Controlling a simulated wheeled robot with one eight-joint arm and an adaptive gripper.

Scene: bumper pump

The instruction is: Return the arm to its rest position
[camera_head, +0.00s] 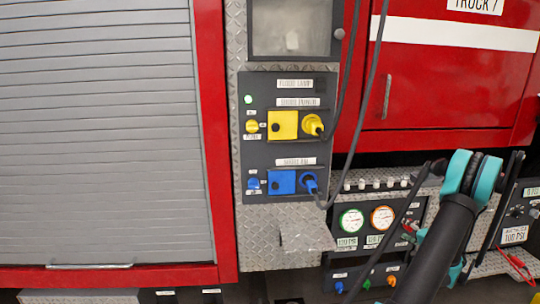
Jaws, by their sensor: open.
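My arm reaches up from the bottom edge at the right, with a dark link (436,258) and a teal and black joint (459,172) at its upper end. The arm stands in front of the pump panel (345,262) and hides part of it. My gripper cannot be made out in this view.
A grey panel (258,92) holds yellow (312,124) and blue plugs (310,183) with dark cables, and a lit green lamp (248,99). A metal step (305,235) juts out below. A roller shutter (95,130) fills the left; a red door (430,85) is upper right.

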